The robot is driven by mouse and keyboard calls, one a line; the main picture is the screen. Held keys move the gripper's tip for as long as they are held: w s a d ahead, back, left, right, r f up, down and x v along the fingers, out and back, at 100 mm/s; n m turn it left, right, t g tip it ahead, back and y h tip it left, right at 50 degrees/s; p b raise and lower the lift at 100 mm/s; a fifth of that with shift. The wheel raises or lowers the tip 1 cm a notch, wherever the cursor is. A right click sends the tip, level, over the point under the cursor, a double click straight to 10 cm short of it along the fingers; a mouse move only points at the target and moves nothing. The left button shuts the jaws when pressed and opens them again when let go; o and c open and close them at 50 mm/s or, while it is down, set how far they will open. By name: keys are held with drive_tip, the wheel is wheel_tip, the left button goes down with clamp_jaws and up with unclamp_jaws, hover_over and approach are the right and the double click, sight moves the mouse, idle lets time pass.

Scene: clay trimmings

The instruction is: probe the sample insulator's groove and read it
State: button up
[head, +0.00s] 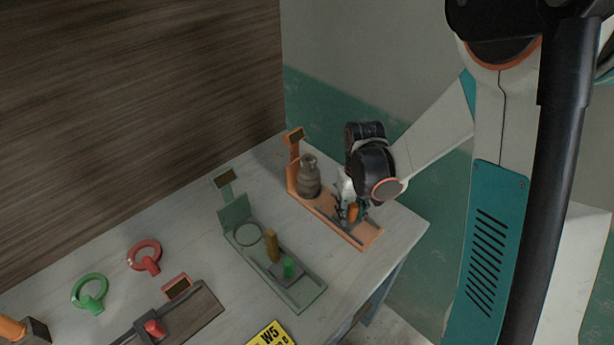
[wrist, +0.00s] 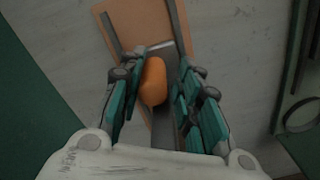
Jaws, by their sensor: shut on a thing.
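A grey-brown, bottle-shaped insulator (head: 308,176) stands upright at the back end of the orange fixture (head: 371,232) in the head view. The fixture has a small dark display (head: 295,137) on a post, too small to read here. My gripper (head: 353,209) is low over the fixture's front part, in front of and to the right of the insulator. In the wrist view my gripper (wrist: 160,78) is shut on an orange knob (wrist: 153,80), which sits between its teal fingers above the fixture's slide rail (wrist: 181,28). The insulator is not in the wrist view, and its groove is too small to make out.
A green fixture (head: 310,293) with an amber post (head: 272,246) and a green knob (head: 289,267) stands to the left. Red (head: 145,257) and green (head: 90,293) ring-shaped pieces, a red-knobbed fixture (head: 195,322) and a yellow sign (head: 268,337) lie nearer. A wooden wall rises behind.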

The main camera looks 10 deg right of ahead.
drive_tip(key=shift+w+d, duration=0.2)
drive_tip(key=shift+d, duration=0.05)
